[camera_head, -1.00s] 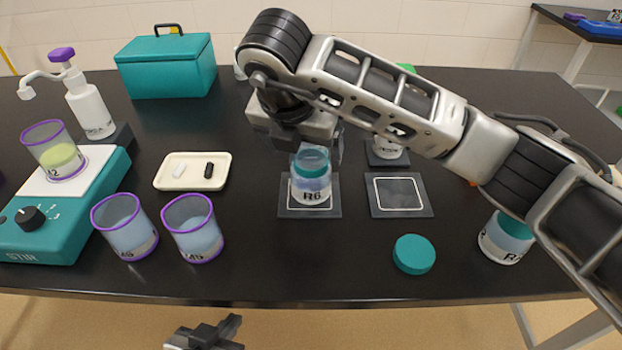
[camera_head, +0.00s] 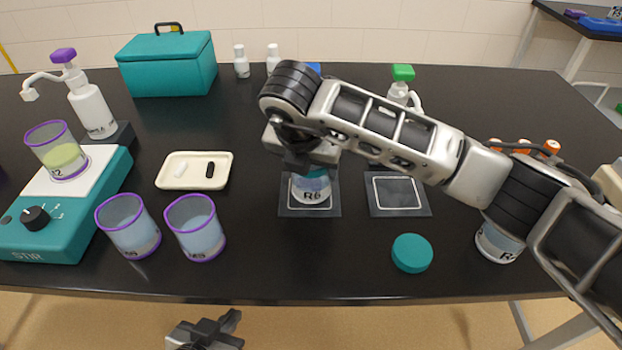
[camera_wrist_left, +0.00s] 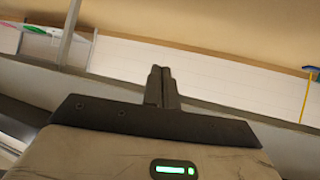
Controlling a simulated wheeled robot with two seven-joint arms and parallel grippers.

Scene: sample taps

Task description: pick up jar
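A clear jar labelled R6 (camera_head: 312,190) with bluish contents stands upright on a dark square pad with a white outline (camera_head: 291,210). My right gripper (camera_head: 308,160) is directly over this jar, covering its top. Its fingers are hidden, so I cannot tell whether they touch or grip the jar. Another jar (camera_head: 497,246) with a label starting with R stands at the right, partly behind my right arm. My left gripper (camera_head: 205,333) hangs in front of the table, empty. In the left wrist view its fingers (camera_wrist_left: 161,86) are closed together.
An empty pad (camera_head: 398,194) and a loose teal lid (camera_head: 412,253) lie right of the jar. Two purple-rimmed beakers (camera_head: 130,228) (camera_head: 195,230), a cream tray (camera_head: 194,171) and a teal stirrer (camera_head: 60,225) stand left. A teal box (camera_head: 168,65) is behind.

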